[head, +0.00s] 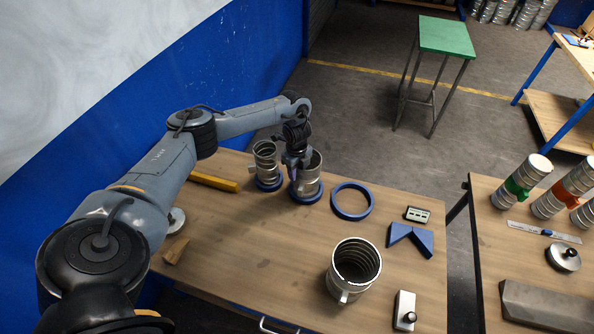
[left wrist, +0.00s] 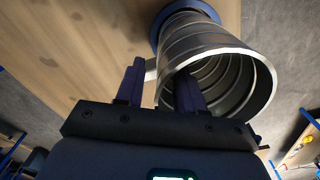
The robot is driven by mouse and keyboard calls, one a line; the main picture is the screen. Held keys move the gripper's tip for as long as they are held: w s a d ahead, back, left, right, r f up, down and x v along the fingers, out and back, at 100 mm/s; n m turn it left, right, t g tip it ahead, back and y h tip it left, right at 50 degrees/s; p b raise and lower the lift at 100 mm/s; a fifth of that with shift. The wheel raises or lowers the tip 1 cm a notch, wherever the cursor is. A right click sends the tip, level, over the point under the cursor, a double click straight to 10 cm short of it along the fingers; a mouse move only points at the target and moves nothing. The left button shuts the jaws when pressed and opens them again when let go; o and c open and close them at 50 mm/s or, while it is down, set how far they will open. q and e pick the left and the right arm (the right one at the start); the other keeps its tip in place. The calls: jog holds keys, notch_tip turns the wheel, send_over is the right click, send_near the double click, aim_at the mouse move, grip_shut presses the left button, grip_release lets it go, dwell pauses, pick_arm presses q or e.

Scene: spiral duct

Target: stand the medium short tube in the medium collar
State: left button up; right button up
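The medium short tube (head: 315,170), ribbed silver metal, stands upright at the far edge of the table, its foot within the blue medium collar (head: 306,198). My left gripper (head: 293,176) is at its left rim. In the left wrist view the tube (left wrist: 195,42) rises from the blue collar (left wrist: 160,20). The fingers of the left gripper (left wrist: 160,85) straddle the tube's wall, one outside by a small pale tab and one inside the mouth. They are spread apart, with a gap around the thin wall. My right gripper is not in view.
A narrower tube (head: 265,152) stands in a blue collar (head: 268,185) close on the left. An empty blue ring (head: 338,210) lies to the right. A wider tube (head: 345,284) stands in front. Blue angled blocks (head: 410,238) and a yellow bar (head: 214,182) lie on the table.

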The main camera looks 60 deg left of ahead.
pick_arm(q)
jog(key=shift+r, duration=0.25)
notch_tip(320, 180, up, 10)
jog(key=p, duration=0.3)
jog(key=shift+r, duration=0.2)
